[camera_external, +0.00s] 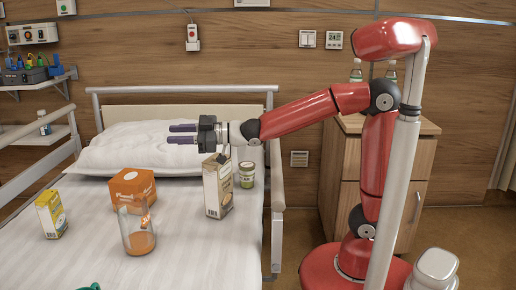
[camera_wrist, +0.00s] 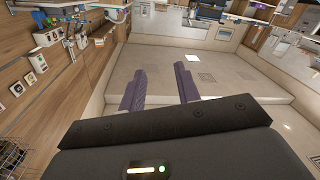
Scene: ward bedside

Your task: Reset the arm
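My gripper (camera_external: 183,134) is stretched out to the left over the bed, level with the pillow, with its two purple fingers pointing left. The fingers are apart with nothing between them. In the wrist view the open fingers (camera_wrist: 160,88) show against a bare floor and a pale step. My red arm reaches from the base beside the bed at the right. The gripper is above and clear of the things on the bed.
A bed rail (camera_external: 278,190) and wooden cabinet (camera_external: 340,175) stand right.

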